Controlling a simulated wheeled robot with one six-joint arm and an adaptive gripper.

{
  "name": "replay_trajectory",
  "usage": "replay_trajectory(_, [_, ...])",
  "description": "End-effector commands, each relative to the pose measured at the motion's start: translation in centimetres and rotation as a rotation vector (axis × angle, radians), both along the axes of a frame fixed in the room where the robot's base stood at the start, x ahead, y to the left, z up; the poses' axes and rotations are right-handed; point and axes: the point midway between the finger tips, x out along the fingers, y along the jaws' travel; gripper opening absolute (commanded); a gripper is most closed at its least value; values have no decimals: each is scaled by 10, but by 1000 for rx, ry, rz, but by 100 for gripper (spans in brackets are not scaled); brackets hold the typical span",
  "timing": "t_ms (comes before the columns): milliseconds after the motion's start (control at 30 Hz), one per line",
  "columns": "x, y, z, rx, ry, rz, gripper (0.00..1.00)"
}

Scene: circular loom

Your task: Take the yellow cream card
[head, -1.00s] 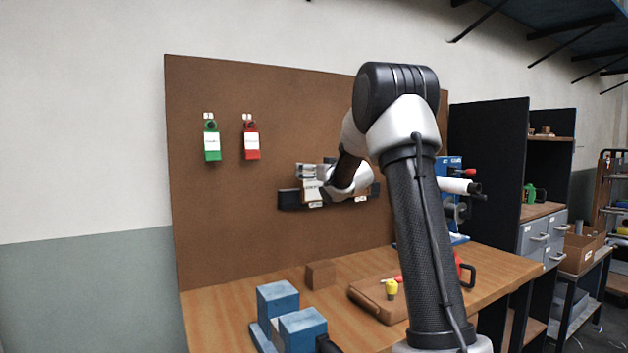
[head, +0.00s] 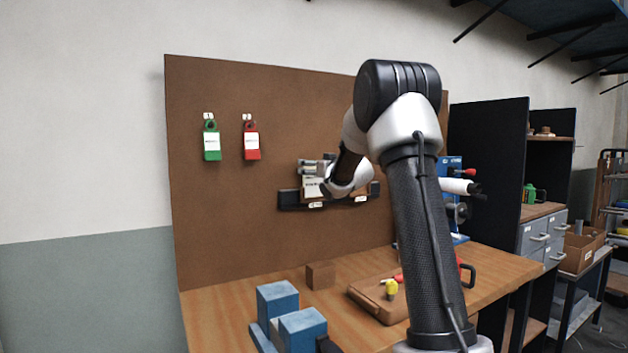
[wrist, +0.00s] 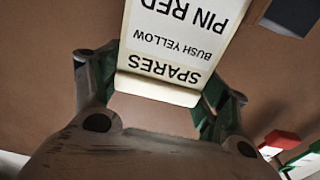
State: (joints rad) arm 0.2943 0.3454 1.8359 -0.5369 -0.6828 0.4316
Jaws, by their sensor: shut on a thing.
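A cream card (wrist: 165,45) sits between the two fingers of my gripper (wrist: 160,88) in the wrist view. Its print reads upside down there: "SPARES", "BUSH YELLOW", "PIN RED". My gripper is shut on the card's edges. In the head view my gripper (head: 316,168) holds the card (head: 312,188) in front of the brown board, just above a black holder (head: 290,200). The arm hides part of the holder and the board. I cannot tell whether the card's lower edge still touches the holder.
A green tag (head: 212,140) and a red tag (head: 251,140) hang on the brown board (head: 230,220) to the left. Below, the wooden bench carries blue blocks (head: 278,300), a small brown block (head: 320,274) and a brown board with a yellow-topped item (head: 391,289).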

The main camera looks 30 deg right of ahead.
Motion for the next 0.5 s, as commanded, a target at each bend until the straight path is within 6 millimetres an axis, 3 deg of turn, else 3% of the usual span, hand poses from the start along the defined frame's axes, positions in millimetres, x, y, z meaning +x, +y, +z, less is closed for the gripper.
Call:
replay_trajectory(133, [0, 0, 8, 1, -3, 0, 46])
replay_trajectory(500, [0, 0, 52, 0, -3, 0, 46])
